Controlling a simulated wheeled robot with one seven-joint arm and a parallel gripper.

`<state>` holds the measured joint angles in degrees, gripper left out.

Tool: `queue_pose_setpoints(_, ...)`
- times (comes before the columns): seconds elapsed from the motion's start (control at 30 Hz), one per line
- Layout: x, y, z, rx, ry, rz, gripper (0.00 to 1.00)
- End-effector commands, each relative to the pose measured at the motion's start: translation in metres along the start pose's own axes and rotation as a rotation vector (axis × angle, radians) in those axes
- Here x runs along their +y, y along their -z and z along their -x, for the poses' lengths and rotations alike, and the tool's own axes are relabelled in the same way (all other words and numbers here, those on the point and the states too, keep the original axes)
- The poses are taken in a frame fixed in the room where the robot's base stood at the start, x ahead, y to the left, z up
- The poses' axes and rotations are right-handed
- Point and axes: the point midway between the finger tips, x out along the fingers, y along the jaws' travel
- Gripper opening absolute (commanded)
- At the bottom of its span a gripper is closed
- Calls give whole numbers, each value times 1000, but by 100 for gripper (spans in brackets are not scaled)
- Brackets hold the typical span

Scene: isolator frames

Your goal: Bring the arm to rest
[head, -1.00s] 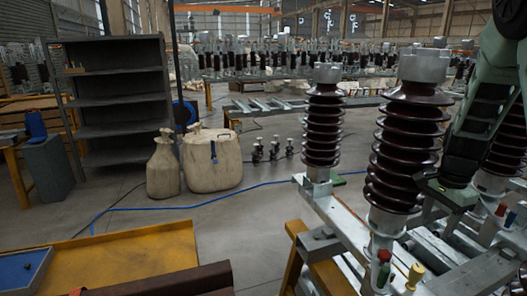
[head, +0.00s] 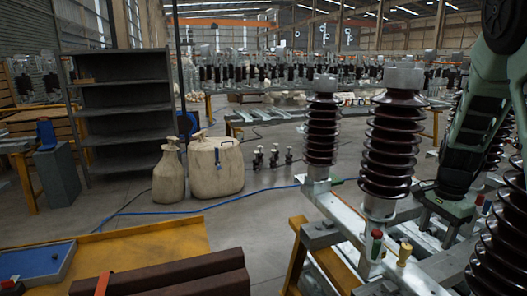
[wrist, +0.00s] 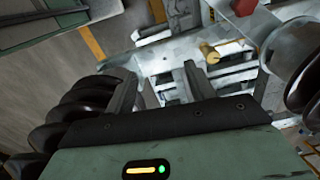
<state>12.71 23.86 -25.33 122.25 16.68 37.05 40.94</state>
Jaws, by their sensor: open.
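My green arm (head: 475,130) hangs down at the right of the head view, among the brown ribbed insulators. My gripper (wrist: 160,85) shows its two dark fingers apart in the wrist view, with nothing between them. It is above the grey metal frame (head: 345,222), just right of the middle insulator (head: 393,145). In the wrist view, dark insulator discs (wrist: 75,115) lie close to the left finger. In the head view the fingertips are hard to make out.
Another insulator (head: 321,135) stands left on the frame, and one (head: 500,240) is at the lower right edge. Red and yellow handles (head: 405,254) stick up from the frame. A yellow table (head: 140,245) holds brown beams (head: 165,275).

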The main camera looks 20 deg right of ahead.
Motion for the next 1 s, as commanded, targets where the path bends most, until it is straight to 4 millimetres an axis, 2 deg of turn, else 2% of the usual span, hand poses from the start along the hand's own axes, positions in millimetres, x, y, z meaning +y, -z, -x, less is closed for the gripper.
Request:
queue_pose_setpoints(0.07, 0, 0, 0, 0, 0, 0, 54)
queue_pose_setpoints(0.27, -9, -30, 3, -19, 9, 108, 54)
queue_pose_setpoints(0.4, -14, -54, 6, -34, 16, 199, 54)
queue_pose_setpoints(0.57, -20, -96, 12, -57, 27, 356, 54)
queue_pose_setpoints(0.73, -19, -156, 20, -83, 41, 593, 54)
queue_pose_setpoints(0.83, -11, -206, 28, -99, 53, 796, 54)
queue_pose_setpoints(0.93, 11, -268, 39, -112, 65, 1084, 54)
queue_pose_setpoints(1.0, 36, -311, 46, -114, 72, 1319, 54)
